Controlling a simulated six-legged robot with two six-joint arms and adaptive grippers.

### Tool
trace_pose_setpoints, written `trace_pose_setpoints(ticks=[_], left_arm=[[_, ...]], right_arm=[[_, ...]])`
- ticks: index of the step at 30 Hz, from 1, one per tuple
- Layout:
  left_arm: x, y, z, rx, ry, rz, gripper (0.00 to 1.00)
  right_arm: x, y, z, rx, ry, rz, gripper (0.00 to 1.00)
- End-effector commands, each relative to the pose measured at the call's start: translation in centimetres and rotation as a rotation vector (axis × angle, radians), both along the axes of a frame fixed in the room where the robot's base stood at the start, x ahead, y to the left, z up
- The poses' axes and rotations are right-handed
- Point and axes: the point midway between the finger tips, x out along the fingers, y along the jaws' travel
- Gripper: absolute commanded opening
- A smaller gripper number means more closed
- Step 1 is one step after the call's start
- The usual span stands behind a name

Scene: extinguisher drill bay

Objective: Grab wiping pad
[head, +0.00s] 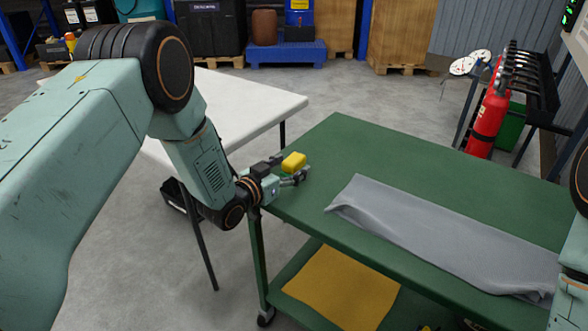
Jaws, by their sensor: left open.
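A small yellow block, which looks like the wiping pad (294,162), shows at the left corner of the green table. My left gripper (293,170) is at this corner, with its fingers open and pointing right. The yellow pad shows at the fingertips, between or just behind them. I cannot tell whether the fingers touch it or whether it rests on the table. Part of my right arm shows at the right edge, but its gripper is not in view.
A grey cloth (440,235) lies across the green table (340,140). A yellow-orange sheet (340,290) lies on its lower shelf. A white table (250,98) stands behind my left arm. A red extinguisher (488,125) stands at the back right. The table's far left part is clear.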

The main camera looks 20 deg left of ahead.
Motion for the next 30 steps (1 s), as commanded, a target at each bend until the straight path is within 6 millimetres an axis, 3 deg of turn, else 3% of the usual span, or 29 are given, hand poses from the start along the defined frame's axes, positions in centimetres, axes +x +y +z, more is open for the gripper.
trace_pose_setpoints(ticks=[9,30], left_arm=[[0.63,-0.23,-0.01,0.000,0.001,0.001,0.65],[0.57,-0.22,-0.06,0.000,0.002,0.000,0.06]], right_arm=[[0.01,0.00,-0.07,0.000,0.000,0.000,0.00],[0.02,0.00,-0.07,0.000,0.000,0.000,0.00]])
